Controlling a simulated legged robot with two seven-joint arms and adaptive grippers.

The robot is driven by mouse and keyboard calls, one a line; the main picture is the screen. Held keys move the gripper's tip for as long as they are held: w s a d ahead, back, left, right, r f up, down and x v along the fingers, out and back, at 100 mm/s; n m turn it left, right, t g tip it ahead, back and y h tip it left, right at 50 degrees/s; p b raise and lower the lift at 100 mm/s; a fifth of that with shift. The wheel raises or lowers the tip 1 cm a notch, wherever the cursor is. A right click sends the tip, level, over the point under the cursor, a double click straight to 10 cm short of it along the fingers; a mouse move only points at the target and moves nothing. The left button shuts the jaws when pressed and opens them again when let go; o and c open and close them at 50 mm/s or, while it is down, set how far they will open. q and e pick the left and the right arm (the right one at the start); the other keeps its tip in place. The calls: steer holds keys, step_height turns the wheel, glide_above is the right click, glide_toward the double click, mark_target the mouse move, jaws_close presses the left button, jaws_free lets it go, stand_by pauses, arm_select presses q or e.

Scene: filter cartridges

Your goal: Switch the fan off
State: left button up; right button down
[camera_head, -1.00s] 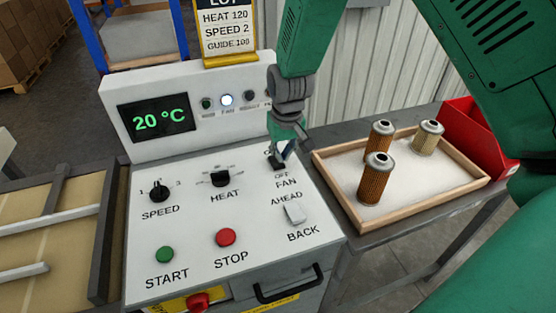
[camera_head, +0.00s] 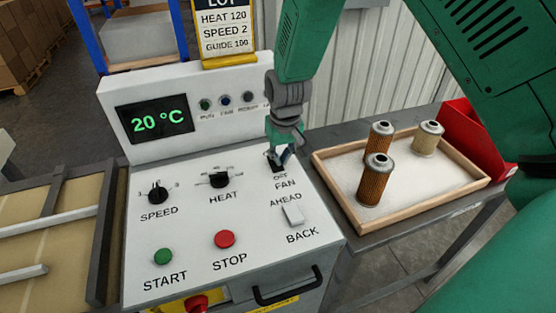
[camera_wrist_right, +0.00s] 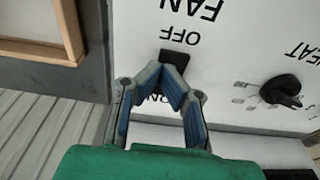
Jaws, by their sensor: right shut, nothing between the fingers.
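The fan switch is a black rocker between the ON and OFF labels; in the right wrist view the rocker (camera_wrist_right: 174,60) shows just past my fingertips, towards OFF. In the head view my right gripper (camera_head: 277,160) is over the switch, above the FAN label (camera_head: 285,186), and hides much of it. My right gripper (camera_wrist_right: 167,72) is shut and empty, its blue-padded fingertips together at the rocker; I cannot tell whether they touch it. The fan lamp (camera_head: 225,100) on the upright panel is dark. My left gripper is not in view.
The sloped panel also holds the speed knob (camera_head: 157,192), heat knob (camera_head: 219,178), green start button (camera_head: 163,257), red stop button (camera_head: 225,239) and ahead/back switch (camera_head: 293,214). The display (camera_head: 156,120) reads 20 °C. A wooden tray (camera_head: 400,213) with three filter cartridges stands at right.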

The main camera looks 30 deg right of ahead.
mark_target(274, 167)
steer(key=shift+a+r+p, duration=0.15)
steer(key=shift+r+p, duration=0.2)
steer(key=shift+r, duration=0.25)
steer(key=shift+a+r+p, duration=0.4)
steer(key=shift+r+p, duration=0.1)
steer(key=shift+r, duration=0.15)
steer(key=shift+a+r+p, duration=0.35)
steer(key=shift+r+p, duration=0.15)
steer(key=shift+r, duration=0.1)
steer(key=shift+a+r+p, duration=0.15)
steer(key=shift+r+p, duration=0.15)
steer(key=shift+r, duration=0.05)
steer(key=shift+r+p, duration=0.35)
steer(key=shift+d+r+p, duration=0.7)
steer(key=shift+r+p, duration=0.1)
steer(key=shift+p, duration=0.1)
steer(key=shift+d+r, duration=0.1)
steer(key=shift+d, duration=0.1)
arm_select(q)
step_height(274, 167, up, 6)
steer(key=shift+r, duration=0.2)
arm_select(e)
steer(key=shift+a, duration=0.1)
